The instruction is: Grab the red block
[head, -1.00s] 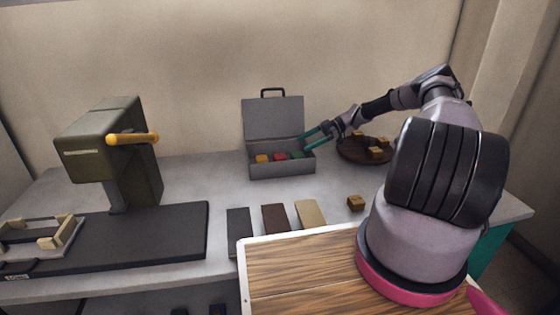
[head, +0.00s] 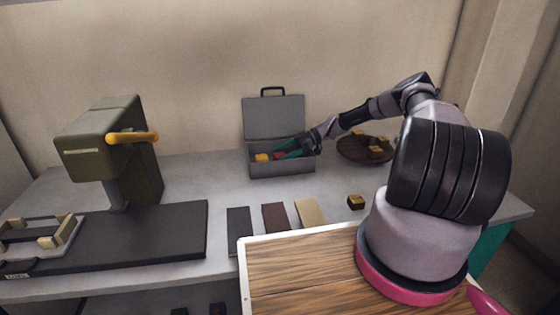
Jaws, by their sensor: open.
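The red block (head: 278,156) lies in the open grey case (head: 282,170), between a yellow block (head: 262,158) on its left and my gripper on its right. Only part of the red block shows. My gripper (head: 283,151) has teal fingers and reaches into the case from the right. It is open, with its fingertips at the red block. I cannot tell whether the fingers touch it. The green block at the case's right end is hidden by my gripper.
A brown round tray (head: 345,150) with several small blocks stands right of the case. A loose brown block (head: 356,202) and three flat pieces (head: 275,217) lie in front. A dark press (head: 115,150) with a yellow handle stands at left. The case lid (head: 273,118) stands upright behind.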

